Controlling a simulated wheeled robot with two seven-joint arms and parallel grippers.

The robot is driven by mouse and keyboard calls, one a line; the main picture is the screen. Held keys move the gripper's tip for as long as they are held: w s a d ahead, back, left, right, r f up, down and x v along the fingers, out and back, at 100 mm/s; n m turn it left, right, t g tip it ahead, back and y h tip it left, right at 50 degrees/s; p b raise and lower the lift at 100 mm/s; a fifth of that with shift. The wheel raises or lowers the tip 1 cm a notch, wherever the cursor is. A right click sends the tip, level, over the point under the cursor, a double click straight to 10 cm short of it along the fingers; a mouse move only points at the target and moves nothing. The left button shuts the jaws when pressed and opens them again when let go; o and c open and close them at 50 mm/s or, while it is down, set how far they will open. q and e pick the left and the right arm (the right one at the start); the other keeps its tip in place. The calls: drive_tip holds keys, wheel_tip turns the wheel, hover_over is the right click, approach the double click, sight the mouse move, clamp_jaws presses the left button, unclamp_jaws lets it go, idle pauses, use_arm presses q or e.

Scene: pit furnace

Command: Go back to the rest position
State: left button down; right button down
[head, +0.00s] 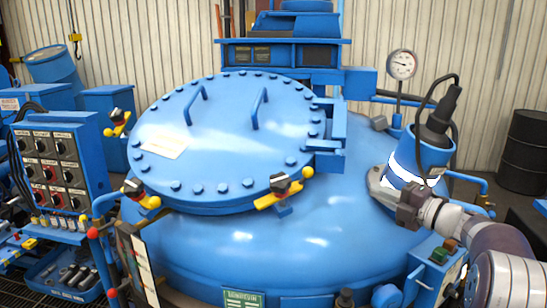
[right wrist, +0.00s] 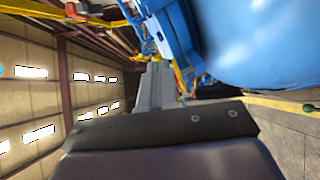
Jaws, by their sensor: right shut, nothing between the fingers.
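My right gripper (head: 407,205) shows at the right of the head view, at the end of my arm reaching in from the lower right. Its dark fingers are shut with nothing between them. It appears in front of the base of a blue fitting (head: 434,160) on the furnace's shoulder; I cannot tell whether they touch. In the right wrist view a dark gripper part (right wrist: 160,125) fills the bottom. The blue pit furnace (head: 240,245) stands in the middle, its round bolted lid (head: 225,130) lying closed. My left gripper is not in view.
A control panel (head: 55,165) stands at left, with a tool tray (head: 65,275) below it. Yellow clamps with dark knobs (head: 280,184) edge the lid. A pressure gauge (head: 401,65) and cabled black plug (head: 441,112) rise at right. A black drum (head: 525,150) stands behind.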

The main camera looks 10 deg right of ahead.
drive_tip(key=d+f+m+h, duration=0.8)
drive_tip(key=f+m+h, duration=0.35)
drive_tip(key=m, duration=0.55)
drive_tip(key=s+a+f+m+g+h, duration=0.2)
drive_tip(key=s+f+m+g, duration=0.3)
drive_tip(key=s+f, duration=0.15)
drive_tip(key=s+a+f+m+g+y, duration=0.1)
drive_tip(key=s+a+f+g, duration=0.3)
drive_tip(key=s+a, duration=0.5)
drive_tip(key=s+a+f+m+g+y, duration=0.2)
drive_tip(key=s+a+f+g, duration=0.2)
drive_tip(key=s+a, duration=0.6)
drive_tip(key=s, duration=0.5)
drive_tip(key=shift+a+m, duration=0.25)
drive_tip(key=shift+m, duration=0.15)
